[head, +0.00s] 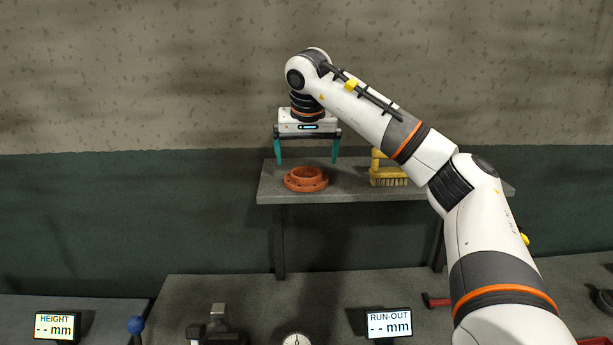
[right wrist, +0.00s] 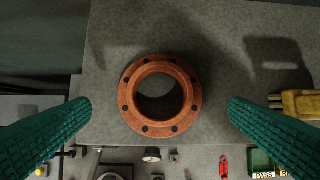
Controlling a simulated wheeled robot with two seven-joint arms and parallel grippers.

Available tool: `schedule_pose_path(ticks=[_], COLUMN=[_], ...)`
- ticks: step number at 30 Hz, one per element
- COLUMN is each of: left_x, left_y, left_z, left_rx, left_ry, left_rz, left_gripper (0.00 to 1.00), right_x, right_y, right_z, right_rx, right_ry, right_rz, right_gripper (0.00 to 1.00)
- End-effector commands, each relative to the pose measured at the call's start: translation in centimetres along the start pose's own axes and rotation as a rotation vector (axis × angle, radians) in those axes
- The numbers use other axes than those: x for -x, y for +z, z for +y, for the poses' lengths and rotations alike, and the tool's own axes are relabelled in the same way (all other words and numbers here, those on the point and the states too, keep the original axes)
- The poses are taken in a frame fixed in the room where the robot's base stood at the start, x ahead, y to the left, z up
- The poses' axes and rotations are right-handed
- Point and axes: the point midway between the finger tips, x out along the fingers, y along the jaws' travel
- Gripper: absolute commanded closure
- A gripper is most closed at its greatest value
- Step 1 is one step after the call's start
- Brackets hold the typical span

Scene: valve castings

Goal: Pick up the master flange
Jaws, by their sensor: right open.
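The master flange (head: 306,183) is an orange-brown ring with a raised hub and bolt holes. It lies flat on a grey raised shelf (head: 350,187). In the right wrist view the flange (right wrist: 160,124) sits between the two fingers, apart from both, with its centre hole facing the camera. My right gripper (head: 306,162) points down above the flange, its green fingers spread wide and empty. In the right wrist view the same gripper (right wrist: 160,118) shows a ridged green finger on each side. My left gripper is not in view.
A yellow brush (head: 388,178) stands on the shelf right of the flange, partly behind my right arm. Below, a bench (head: 260,290) holds a run-out display (head: 389,323), a dial gauge (head: 296,340) and a red-handled tool (head: 437,300). A height display (head: 57,326) stands at left.

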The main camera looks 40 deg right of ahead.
Motion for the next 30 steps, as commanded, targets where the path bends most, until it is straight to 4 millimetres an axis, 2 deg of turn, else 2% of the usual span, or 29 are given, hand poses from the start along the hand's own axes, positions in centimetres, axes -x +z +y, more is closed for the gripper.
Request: schedule_pose_path(ticks=[4,8,12,21,30], left_x=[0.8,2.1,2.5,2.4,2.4], left_y=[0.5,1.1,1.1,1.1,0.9], left_z=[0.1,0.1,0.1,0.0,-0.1], left_rx=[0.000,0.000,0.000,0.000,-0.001], left_ry=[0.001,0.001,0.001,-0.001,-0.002], left_rz=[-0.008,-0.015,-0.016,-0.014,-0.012], left_gripper=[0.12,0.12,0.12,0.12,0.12], right_x=[-1.0,-3.0,-4.8,-5.4,-5.4], right_y=[0.1,0.1,0.0,0.0,0.0], right_z=[-0.1,-0.2,-0.1,-0.1,-0.1], right_rx=[0.000,0.001,0.000,0.000,0.000], right_ry=[-0.002,-0.003,-0.002,0.001,0.001], right_rz=[0.002,0.003,0.001,-0.001,-0.001], right_gripper=[0.00,0.00,0.00,0.02,0.51])
